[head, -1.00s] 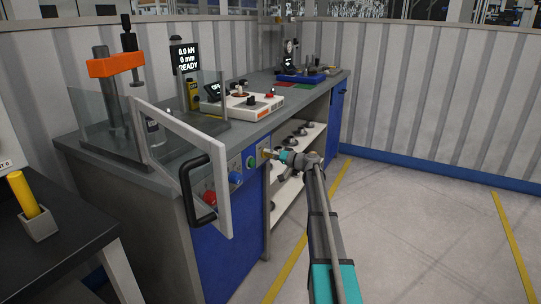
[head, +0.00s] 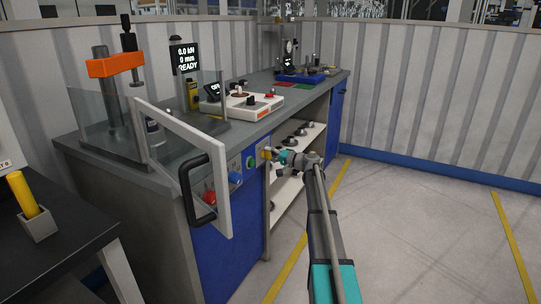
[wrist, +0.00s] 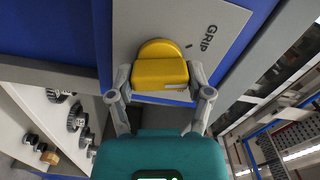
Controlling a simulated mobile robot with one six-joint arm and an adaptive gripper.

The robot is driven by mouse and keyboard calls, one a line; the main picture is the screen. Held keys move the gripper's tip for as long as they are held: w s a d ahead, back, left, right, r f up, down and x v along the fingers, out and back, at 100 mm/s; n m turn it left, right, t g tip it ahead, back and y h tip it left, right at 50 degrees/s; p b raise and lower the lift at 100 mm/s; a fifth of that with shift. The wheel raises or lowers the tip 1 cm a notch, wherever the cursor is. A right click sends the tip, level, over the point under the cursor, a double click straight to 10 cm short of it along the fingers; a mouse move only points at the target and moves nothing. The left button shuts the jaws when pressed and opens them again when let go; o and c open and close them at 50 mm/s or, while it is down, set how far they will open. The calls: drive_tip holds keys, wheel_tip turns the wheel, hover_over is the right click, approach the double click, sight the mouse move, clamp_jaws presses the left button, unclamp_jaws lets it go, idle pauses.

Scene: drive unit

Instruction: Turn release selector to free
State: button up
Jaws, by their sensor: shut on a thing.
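The release selector is a yellow knob (wrist: 160,74) on a round yellow base, set in a grey panel (wrist: 185,15). A white line on the knob lies toward its right side in the wrist view. The word GRIP is printed on the panel up and right of the knob, with a short dark tick beside it. My gripper (wrist: 160,82) is shut on the knob, one finger on each side. In the head view my gripper (head: 276,155) reaches the bench's front panel, where the knob (head: 266,153) is small and partly hidden.
Left of the selector on the panel are a green button (head: 251,162), a blue knob (head: 235,177) and a red button (head: 209,197). An open guard door with a black handle (head: 198,188) juts out there. Shelves (head: 300,150) lie right of the panel. Floor at right is clear.

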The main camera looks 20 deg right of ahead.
drive_tip(key=m, duration=0.5)
drive_tip(key=shift+w+f+m, duration=0.1)
drive_tip(key=shift+m, duration=0.3)
drive_tip(key=m, duration=0.5)
drive_tip(key=shift+a+m, duration=0.1)
drive_tip(key=shift+m, duration=0.2)
drive_tip(key=o, duration=1.1)
drive_tip(key=shift+o, duration=0.2)
drive_tip(key=v, duration=1.2)
